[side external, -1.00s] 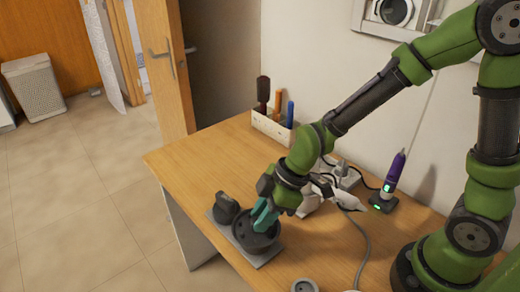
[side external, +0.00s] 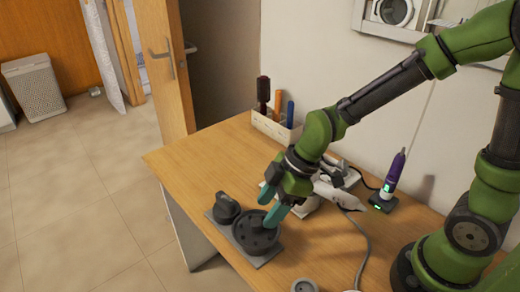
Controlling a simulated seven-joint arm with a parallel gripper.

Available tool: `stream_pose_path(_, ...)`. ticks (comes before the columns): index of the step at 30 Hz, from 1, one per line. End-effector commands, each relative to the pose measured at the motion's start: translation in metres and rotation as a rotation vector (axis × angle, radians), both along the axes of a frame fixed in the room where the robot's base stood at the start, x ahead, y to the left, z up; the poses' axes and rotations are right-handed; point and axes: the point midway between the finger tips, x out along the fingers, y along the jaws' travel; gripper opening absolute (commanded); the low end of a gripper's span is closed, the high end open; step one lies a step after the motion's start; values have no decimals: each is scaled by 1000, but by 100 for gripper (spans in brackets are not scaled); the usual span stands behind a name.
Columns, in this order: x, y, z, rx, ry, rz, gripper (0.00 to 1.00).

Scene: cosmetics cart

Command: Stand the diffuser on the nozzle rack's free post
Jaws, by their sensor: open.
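The nozzle rack (side external: 268,258) is a flat grey plate near the table's front left edge. The diffuser (side external: 255,236), a dark round bowl with holes, sits on the rack's right part, and the post under it is hidden. A smaller dark nozzle (side external: 227,207) stands on the rack's left part. My gripper (side external: 272,205) is open, with teal fingers just above and behind the diffuser. One finger's tip overlaps the diffuser's rim in this view, and I cannot tell whether it touches.
A white hair dryer (side external: 335,192) with a grey cord lies behind my gripper. A purple-tipped tool (side external: 394,175) stands in a charger at right. A white box of brushes (side external: 272,127) is at the back. A small grey round part (side external: 305,285) is in front.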

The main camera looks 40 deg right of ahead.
Motion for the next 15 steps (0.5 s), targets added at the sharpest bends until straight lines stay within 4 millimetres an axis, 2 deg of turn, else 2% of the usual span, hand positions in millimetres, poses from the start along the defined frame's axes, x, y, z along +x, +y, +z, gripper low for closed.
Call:
stream_pose_path(1,-1,-5,12,1,-9,-4,54)
stream_pose_path(9,-16,-30,69,0,-9,-4,54)
stream_pose_path(15,-25,-45,102,0,-7,-2,54)
